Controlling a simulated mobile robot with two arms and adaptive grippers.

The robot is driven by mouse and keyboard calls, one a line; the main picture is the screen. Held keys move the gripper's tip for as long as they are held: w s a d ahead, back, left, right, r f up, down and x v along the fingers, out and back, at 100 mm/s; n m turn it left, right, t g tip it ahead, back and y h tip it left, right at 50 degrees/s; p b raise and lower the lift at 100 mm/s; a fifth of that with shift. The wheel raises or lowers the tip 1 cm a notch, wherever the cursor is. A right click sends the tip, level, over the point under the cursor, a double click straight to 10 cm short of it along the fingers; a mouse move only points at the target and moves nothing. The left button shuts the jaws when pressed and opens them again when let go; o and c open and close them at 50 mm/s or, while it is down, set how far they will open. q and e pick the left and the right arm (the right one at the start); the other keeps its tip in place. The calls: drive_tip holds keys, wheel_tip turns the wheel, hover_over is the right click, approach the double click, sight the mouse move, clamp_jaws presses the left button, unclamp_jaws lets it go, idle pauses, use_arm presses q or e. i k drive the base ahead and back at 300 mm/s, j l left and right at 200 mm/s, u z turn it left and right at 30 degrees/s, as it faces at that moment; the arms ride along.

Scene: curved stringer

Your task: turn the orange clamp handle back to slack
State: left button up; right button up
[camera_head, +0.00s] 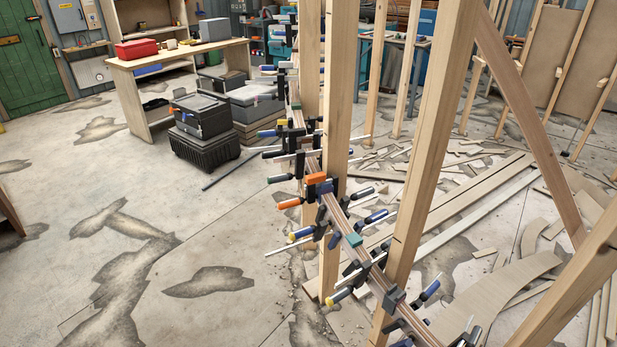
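A clamp with an orange handle (289,203) is fixed on the curved wooden stringer (328,199), about mid-frame. The handle sticks out to the left of the stringer. An orange piece (316,179) shows on top of the stringer just above it. Whether the screw is tight or slack cannot be told at this size. Neither of my grippers is in view.
Several clamps with blue, green and yellow-tipped handles, such as a blue one (302,233), crowd the stringer. Wooden posts (432,140) stand beside it. Wood offcuts (520,275) litter the floor at right. The floor at left is open. Black cases (203,117) stand near a workbench (180,54).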

sight(314, 180)
drive_tip(key=i+j+z, duration=0.3)
drive_tip(key=i+j, duration=0.2)
drive_tip(key=i+j+z, duration=0.1)
drive_tip(key=j, duration=0.25)
drive_tip(key=i+j+z, duration=0.15)
drive_tip(key=i+j, duration=0.2)
drive_tip(key=i+j+z, duration=0.15)
drive_tip(key=j, duration=0.2)
drive_tip(key=i+j+z, duration=0.15)
drive_tip(key=j, duration=0.2)
drive_tip(key=i+j+z, duration=0.15)
drive_tip(key=j, duration=0.25)
drive_tip(key=i, duration=0.05)
